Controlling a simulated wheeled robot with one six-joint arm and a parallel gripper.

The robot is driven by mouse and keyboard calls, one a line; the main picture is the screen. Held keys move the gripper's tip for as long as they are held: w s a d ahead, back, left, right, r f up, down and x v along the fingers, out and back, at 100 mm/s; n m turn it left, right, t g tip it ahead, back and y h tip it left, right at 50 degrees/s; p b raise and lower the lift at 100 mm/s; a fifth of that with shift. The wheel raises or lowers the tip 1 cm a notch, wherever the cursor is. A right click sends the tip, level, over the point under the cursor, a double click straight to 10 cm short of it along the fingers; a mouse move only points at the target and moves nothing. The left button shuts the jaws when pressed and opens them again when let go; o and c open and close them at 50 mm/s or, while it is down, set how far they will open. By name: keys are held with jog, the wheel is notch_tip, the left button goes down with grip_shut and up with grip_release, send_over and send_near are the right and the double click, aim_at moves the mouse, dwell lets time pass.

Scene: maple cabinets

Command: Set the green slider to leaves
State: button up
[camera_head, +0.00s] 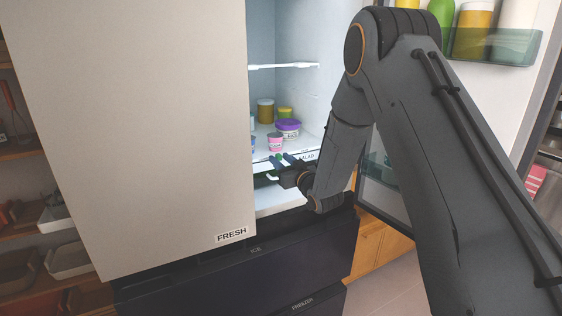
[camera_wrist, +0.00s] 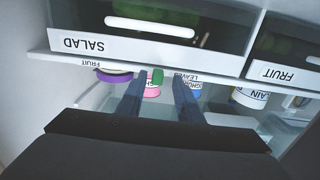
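The green slider (camera_wrist: 157,76) sits on the white front strip (camera_wrist: 222,82) by the SALAD drawer, seen upside down in the wrist view. The word FRUIT is to its left and LEAVES to its right; the slider lies between them. My gripper (camera_wrist: 158,88) is open, its two dark fingers on either side of the slider with gaps visible. Whether either finger touches it, I cannot tell. In the head view, my gripper (camera_head: 281,160) reaches to the strip at the shelf front, next to the SALAD label (camera_head: 306,156); a green bit, likely the slider, shows by the fingertips.
The left fridge door (camera_head: 140,130), marked FRESH, is shut; the right door (camera_head: 490,90) stands open with bottles in its rack. On the shelf stand a purple-lidded tub (camera_head: 288,127), a pink cup (camera_head: 275,143) and yellow-green jars. A second FRUIT drawer (camera_wrist: 285,50) is beside SALAD.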

jog(key=b+v, duration=0.2)
jog(key=v, duration=0.5)
jog(key=shift+s, duration=0.35)
jog(key=shift+d, duration=0.2)
jog(key=s+d+f+m+g+h, duration=0.3)
jog(key=s+d+f+g+h, duration=0.35)
jog(key=s+d, duration=0.5)
jog(key=s+f+m+g+h, duration=0.1)
jog(key=s+g, duration=0.8)
jog(key=s, duration=1.6)
jog(key=shift+s+d+m, duration=0.4)
jog(key=shift+d+m, duration=0.1)
